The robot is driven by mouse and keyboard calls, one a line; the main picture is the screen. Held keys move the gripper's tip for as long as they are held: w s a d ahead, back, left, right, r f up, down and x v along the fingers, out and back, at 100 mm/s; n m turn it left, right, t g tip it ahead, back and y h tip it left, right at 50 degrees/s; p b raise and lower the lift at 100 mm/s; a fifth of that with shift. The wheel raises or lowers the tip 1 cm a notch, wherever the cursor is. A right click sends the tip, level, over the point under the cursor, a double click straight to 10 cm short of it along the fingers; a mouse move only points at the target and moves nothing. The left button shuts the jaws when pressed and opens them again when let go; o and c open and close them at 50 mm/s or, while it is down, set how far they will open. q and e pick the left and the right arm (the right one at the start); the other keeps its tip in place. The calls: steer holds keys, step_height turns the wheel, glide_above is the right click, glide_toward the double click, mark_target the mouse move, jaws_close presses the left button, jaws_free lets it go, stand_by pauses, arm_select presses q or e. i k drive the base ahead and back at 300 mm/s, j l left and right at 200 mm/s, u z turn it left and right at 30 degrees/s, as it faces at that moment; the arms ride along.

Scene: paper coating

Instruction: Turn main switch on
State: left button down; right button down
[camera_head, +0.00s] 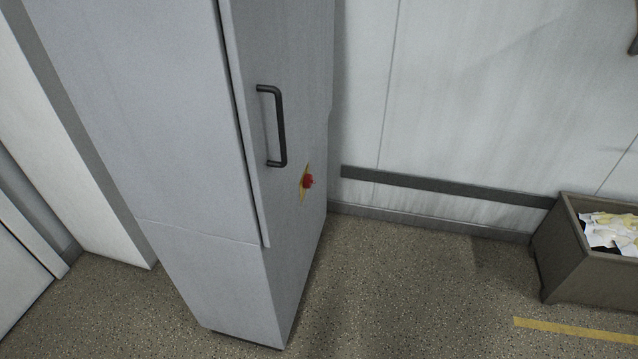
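A red knob on a yellow plate, which looks like the main switch (308,181), sits on the narrow right-hand face of a tall grey cabinet (170,130). It is below and to the right of a black bar handle (280,125) on the same face. The switch is small in the picture, and I cannot tell its turned position. Neither of my grippers is in view.
A grey-brown bin (577,260) with crumpled paper (610,232) stands at the right by the wall. A dark rail (440,186) runs low along the wall. The speckled floor (400,290) right of the cabinet is clear, with a yellow line (575,331).

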mark_target(308, 179)
steer(key=i+l, duration=0.15)
steer(key=l, duration=0.2)
steer(key=i+l, duration=0.2)
steer(key=l, duration=0.2)
steer(key=i+l+u, duration=0.1)
steer(key=l, duration=0.25)
steer(key=i+l, duration=0.2)
steer(key=l, duration=0.2)
steer(key=i+l+u, duration=0.1)
steer(key=l, duration=0.3)
steer(key=i+l, duration=0.2)
steer(key=l, duration=0.2)
steer(key=i+l, duration=0.15)
steer(key=l, duration=0.25)
